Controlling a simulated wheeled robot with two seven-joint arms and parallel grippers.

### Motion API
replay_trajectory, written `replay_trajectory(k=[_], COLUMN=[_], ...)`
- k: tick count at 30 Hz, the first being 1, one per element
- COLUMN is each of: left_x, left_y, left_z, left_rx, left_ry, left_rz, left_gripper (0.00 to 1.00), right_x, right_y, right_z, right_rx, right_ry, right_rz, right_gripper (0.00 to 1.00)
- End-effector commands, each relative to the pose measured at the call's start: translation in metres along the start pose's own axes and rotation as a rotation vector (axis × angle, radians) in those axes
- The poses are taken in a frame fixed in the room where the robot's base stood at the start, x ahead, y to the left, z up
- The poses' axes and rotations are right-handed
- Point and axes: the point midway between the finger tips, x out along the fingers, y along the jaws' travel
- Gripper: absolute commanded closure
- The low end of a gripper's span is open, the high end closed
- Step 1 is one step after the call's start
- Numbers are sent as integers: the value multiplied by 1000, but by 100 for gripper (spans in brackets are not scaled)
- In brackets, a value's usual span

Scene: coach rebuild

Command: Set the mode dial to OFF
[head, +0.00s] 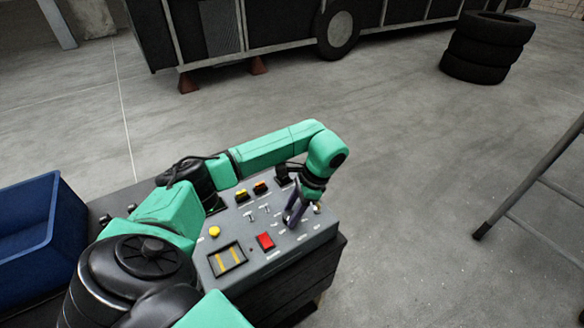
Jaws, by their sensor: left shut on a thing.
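The grey control panel (222,285) stands on a dark bench in front of me. My left gripper (292,218) points down at the panel's right part, with its fingers closed at the panel face. It is shut on what appears to be the mode dial, which the fingers hide. Small markings show on the panel around the fingers, too small to read, so I cannot tell the dial's setting. My right gripper is not in view.
The panel also carries a red button (265,241), a yellow button (215,231), toggle switches (249,215) and a yellow-striped square (227,259). A blue bin (40,235) is at left. Stacked tyres (487,47), a ladder (530,180) and a dark coach (270,30) stand beyond open floor.

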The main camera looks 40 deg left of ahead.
Motion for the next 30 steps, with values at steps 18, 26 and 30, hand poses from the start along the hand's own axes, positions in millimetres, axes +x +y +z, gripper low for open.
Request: replay_trajectory(k=[18,26,30], left_x=[-2,-50,-91], left_y=[0,-1,-1], left_z=[0,2,2], left_rx=[2,1,0], left_ry=[-2,1,1], left_rz=[0,-4,-5], left_gripper=[22,22,22], right_x=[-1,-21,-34], right_y=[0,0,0], right_z=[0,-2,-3], right_rx=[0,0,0], right_ry=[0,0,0], right_rz=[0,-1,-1], right_gripper=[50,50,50])
